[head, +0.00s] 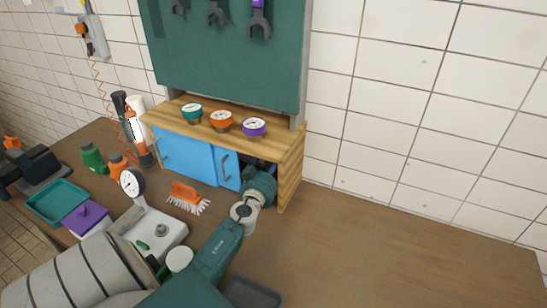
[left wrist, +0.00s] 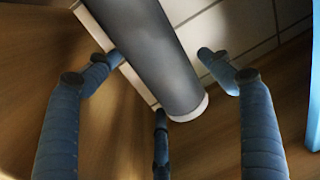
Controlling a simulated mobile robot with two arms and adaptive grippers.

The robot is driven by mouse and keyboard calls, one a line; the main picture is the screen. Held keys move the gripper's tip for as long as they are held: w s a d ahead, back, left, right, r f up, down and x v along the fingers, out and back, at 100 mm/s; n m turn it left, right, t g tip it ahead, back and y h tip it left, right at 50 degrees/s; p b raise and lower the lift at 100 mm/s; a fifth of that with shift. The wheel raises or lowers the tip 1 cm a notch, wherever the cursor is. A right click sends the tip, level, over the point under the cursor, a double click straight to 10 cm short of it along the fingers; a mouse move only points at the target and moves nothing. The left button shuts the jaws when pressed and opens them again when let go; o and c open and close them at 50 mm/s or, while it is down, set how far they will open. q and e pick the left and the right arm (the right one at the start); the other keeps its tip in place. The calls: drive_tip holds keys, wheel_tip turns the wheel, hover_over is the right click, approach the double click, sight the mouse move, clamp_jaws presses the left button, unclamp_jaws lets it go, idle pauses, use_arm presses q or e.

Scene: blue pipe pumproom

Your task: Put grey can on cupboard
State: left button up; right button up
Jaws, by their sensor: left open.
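The cupboard (head: 292,165) is a wooden unit with blue sliding doors and stands against the wall. Its right end is open, showing a dark gap. My left arm reaches to this opening, and my left gripper (head: 259,167) is mostly hidden there by its own wrist. In the left wrist view, the grey can (left wrist: 160,55) is a dark grey cylinder with a pale rim at its near end. It lies between the spread blue fingers of my left gripper (left wrist: 160,80), which is open. Whether any finger touches it I cannot tell. I cannot make out the can in the head view.
Teal, orange and purple gauges (head: 221,121) stand on the cupboard's top. Green and orange bottles (head: 93,158) stand at left. The worktop (head: 400,250) at right is clear.

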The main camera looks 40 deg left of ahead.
use_arm(q)
drive_tip(key=b+v, duration=0.1)
drive_tip(key=v, duration=1.1)
drive_tip(key=shift+r, duration=0.1)
